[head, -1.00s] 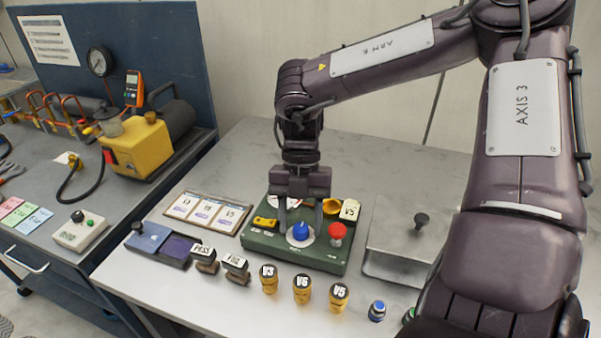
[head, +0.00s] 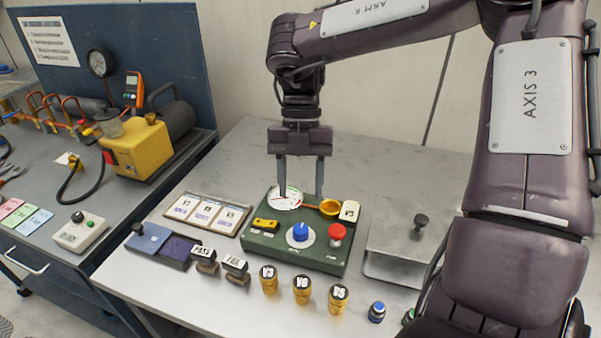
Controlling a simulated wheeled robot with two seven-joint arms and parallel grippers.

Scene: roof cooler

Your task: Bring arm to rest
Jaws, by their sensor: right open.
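My right gripper (head: 301,190) is open and empty, its two fingers pointing down above the back part of the green control box (head: 259,238). The box carries a blue knob (head: 299,232) on a white dial, a red mushroom button (head: 336,233), a round white gauge (head: 286,198), a yellow switch (head: 265,224) and a small brass cup (head: 330,207). A tag (head: 349,211) stands at the box's back right corner. The fingers are apart from the blue knob. My left gripper is not in view.
Labelled stamps (head: 235,268) and yellow capped pieces (head: 302,289) stand along the table's front. An ink pad (head: 160,243) and card tray (head: 203,213) lie left, a lidded metal box (head: 403,245) right. A yellow pump (head: 140,150) stands on the left bench. The table's back is clear.

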